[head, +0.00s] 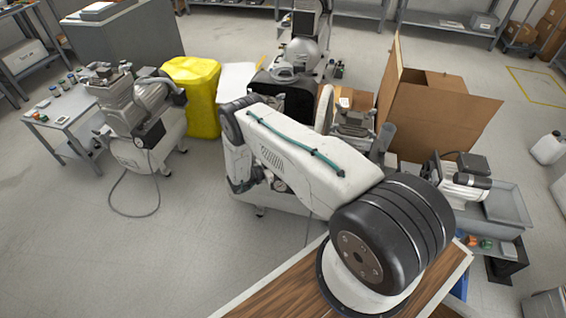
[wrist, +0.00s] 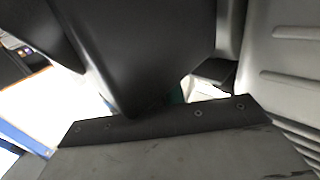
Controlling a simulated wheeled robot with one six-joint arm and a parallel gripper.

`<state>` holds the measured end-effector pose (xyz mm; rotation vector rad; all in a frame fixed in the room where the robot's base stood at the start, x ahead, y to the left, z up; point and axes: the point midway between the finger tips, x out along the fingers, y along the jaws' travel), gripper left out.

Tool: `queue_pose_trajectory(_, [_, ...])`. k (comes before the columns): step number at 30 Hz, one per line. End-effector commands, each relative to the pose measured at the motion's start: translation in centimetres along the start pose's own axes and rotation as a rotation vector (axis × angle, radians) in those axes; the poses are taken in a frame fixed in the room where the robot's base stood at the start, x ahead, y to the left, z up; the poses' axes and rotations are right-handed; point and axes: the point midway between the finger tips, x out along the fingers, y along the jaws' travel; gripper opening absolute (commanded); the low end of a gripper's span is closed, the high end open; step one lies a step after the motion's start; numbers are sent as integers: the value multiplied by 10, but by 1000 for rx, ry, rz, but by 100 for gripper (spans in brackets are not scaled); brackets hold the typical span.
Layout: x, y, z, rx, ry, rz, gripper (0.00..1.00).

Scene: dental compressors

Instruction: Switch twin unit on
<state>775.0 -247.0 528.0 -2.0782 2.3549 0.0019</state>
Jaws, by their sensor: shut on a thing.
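Several compressors show in the head view, and I cannot tell for sure which is the twin unit. One with a white tank (head: 285,203) stands in the middle, mostly hidden behind my arm; its grey pump head (head: 352,122) shows beyond the arm. Another compressor (head: 135,110) with grey heads and a white tank stands at the left. My gripper hangs at the middle compressor, largely hidden in the head view. In the wrist view its dark fingers (wrist: 150,98) fill the top, close to a grey surface with a bolted black strip (wrist: 160,130). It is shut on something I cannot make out.
A yellow covered item (head: 192,95) and a small white table (head: 60,118) are at the left. A cardboard box (head: 435,115) stands behind, right of centre. Another compressor (head: 460,185) sits by a grey bin (head: 505,205). A wood-topped surface (head: 275,295) is in front.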

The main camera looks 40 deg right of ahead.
Motion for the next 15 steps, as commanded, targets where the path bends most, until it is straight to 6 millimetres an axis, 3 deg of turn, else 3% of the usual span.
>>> queue_pose_trajectory(15, [-2, 8, 1, 0, 0, 408, 0])
